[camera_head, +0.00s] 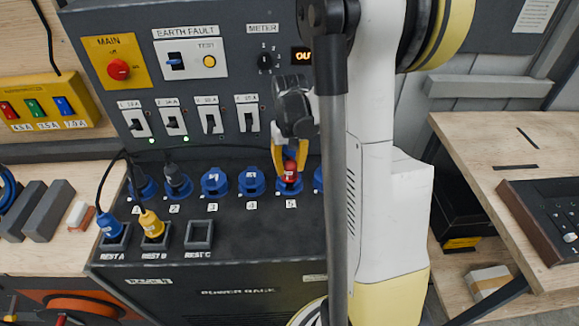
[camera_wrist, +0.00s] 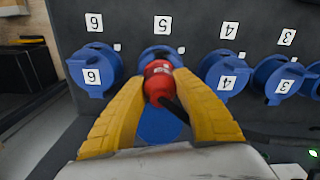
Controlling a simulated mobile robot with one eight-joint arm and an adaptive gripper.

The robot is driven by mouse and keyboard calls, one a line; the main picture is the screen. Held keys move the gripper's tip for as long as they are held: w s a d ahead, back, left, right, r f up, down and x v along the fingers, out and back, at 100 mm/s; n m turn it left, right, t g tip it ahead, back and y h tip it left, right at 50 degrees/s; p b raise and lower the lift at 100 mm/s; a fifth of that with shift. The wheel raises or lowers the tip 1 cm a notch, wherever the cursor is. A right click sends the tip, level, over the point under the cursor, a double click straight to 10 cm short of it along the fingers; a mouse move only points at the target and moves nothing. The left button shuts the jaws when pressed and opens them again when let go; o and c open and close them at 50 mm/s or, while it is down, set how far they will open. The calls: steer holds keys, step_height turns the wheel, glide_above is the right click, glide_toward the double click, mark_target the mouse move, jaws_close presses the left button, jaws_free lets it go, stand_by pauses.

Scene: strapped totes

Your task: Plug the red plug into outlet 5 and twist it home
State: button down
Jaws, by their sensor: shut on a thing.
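The red plug (camera_head: 290,172) is between the yellow fingers of my gripper (camera_head: 290,158), which is shut on it. In the wrist view, the red plug (camera_wrist: 158,84) lies with its nose at blue outlet 5 (camera_wrist: 160,52), and its dark cable runs back between the fingers. In the head view, the plug stands over the mouth of outlet 5 (camera_head: 289,188). I cannot tell how deep it sits or how it is turned. A blue round part, perhaps the outlet's lid, shows below the plug between the fingers.
Outlet 4 (camera_head: 251,182) and outlet 6 (camera_wrist: 94,70) flank outlet 5, with lids down. Dark plugs stand in outlets 1 and 2 (camera_head: 178,180). A blue plug (camera_head: 112,228) and a yellow plug (camera_head: 151,224) sit in rests A and B; rest C (camera_head: 199,234) is empty.

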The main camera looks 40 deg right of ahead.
steer(key=shift+m, duration=1.2)
steer(key=shift+m+b, duration=0.45)
steer(key=shift+m, duration=0.45)
steer(key=c, duration=1)
jaws_free()
steer(key=shift+r, duration=0.15)
step_height(320, 180, up, 12)
steer(key=shift+f, duration=0.1)
steer(key=shift+a, duration=0.15)
